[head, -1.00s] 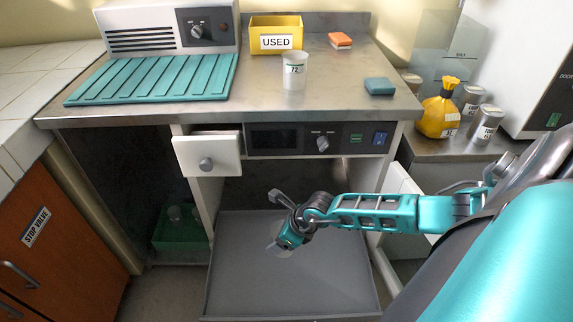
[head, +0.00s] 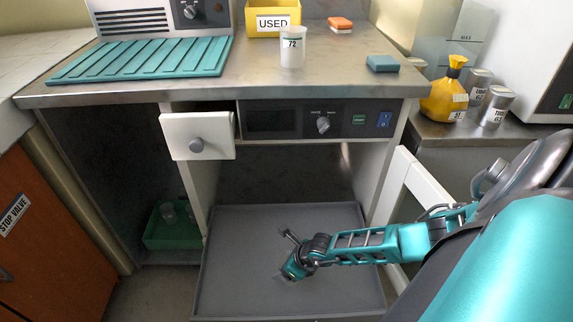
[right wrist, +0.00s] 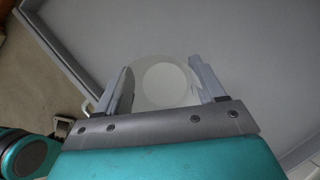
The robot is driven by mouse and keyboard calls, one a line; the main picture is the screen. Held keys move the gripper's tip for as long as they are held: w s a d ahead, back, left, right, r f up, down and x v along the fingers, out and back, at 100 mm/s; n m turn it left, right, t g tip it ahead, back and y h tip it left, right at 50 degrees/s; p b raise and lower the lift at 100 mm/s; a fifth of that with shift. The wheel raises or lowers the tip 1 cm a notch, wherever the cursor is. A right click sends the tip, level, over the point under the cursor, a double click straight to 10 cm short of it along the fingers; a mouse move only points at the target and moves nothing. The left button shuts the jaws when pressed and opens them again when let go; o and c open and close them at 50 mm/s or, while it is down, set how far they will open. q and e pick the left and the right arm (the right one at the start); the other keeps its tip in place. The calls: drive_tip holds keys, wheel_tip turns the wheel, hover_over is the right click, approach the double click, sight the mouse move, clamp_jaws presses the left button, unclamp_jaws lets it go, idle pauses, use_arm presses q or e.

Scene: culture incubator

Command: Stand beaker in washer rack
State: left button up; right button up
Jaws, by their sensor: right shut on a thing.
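My right gripper (head: 287,276) hangs over a wide grey tray-like surface (head: 235,235) at the foot of the bench, below the control panel. In the right wrist view the gripper (right wrist: 165,95) is shut on a clear glass beaker (right wrist: 164,82) with a pale round base. The beaker is mostly hidden by the gripper in the head view. It appears above the grey surface; contact cannot be told. No pegs or slots of a rack are clear in these views. My left gripper is not in view.
A white drawer (head: 197,136) juts out beside the control panel (head: 315,120). A green crate (head: 165,232) with glassware stands low at left. On the bench are a cup marked 72 (head: 292,48), a yellow USED bin (head: 262,22) and a teal ribbed mat (head: 140,60).

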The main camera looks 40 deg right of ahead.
drive_tip(key=shift+f, duration=0.55)
wheel_tip(320, 180, down, 4)
drive_tip(key=b, duration=0.3)
drive_tip(key=shift+w+r, duration=0.1)
drive_tip(key=shift+r, duration=0.15)
drive_tip(key=shift+f, duration=0.15)
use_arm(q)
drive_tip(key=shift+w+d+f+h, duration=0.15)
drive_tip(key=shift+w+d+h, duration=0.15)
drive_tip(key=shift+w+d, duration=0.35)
use_arm(e)
drive_tip(key=o, duration=1)
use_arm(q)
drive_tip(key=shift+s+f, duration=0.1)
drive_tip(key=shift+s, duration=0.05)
use_arm(e)
drive_tip(key=shift+o, duration=0.2)
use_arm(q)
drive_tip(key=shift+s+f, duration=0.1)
